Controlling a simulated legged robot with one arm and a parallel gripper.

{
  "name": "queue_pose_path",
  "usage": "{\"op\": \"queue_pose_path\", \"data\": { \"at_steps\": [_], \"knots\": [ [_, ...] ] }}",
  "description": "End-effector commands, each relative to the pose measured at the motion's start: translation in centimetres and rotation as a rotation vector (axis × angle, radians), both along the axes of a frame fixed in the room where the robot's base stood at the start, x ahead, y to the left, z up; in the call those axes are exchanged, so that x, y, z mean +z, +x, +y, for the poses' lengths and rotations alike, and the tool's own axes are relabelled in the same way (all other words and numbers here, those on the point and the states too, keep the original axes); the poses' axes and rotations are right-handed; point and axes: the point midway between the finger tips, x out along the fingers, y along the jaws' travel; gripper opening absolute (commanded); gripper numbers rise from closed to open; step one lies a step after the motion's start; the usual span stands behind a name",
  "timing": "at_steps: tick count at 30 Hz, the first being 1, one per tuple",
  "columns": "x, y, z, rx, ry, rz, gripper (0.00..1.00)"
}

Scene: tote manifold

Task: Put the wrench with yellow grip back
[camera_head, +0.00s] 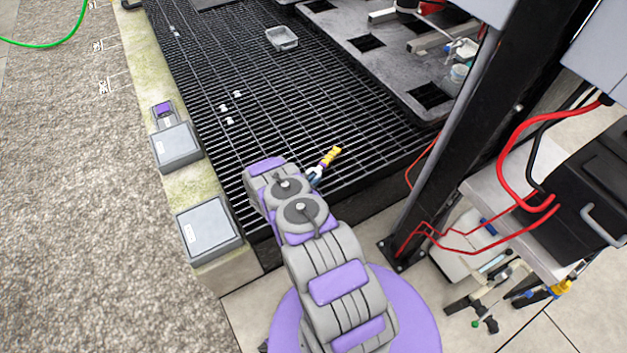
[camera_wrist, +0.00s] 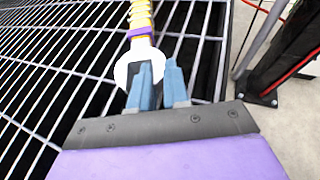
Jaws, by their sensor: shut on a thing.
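The wrench with the yellow grip (camera_head: 330,157) extends from the tip of my arm, over the black grating in the head view. In the wrist view its yellow grip (camera_wrist: 140,14) points away from me, with a purple band below it and a pale open-ended head (camera_wrist: 126,72) nearest me. My gripper (camera_wrist: 160,82) has blue fingers and is shut on the wrench at its head. In the head view my gripper (camera_head: 314,178) is small and partly hidden by my arm. I cannot tell how high the wrench is above the grating.
The black grating (camera_head: 240,102) carries a small grey tray (camera_head: 282,38) and several small white pieces. A grey slotted platform (camera_head: 392,62) stands at upper right. A dark post (camera_head: 455,140) with red cables rises close on the right. Grey boxes (camera_head: 207,226) line the left kerb.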

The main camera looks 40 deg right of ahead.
Motion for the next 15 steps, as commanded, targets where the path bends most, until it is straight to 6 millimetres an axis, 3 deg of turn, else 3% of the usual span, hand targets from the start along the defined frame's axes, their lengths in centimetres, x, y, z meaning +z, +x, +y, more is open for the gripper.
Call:
{"op": "queue_pose_path", "data": {
  "at_steps": [15],
  "knots": [
    [-0.55,-0.01,-0.01,0.0,0.0,0.0,0.0]
  ]
}}
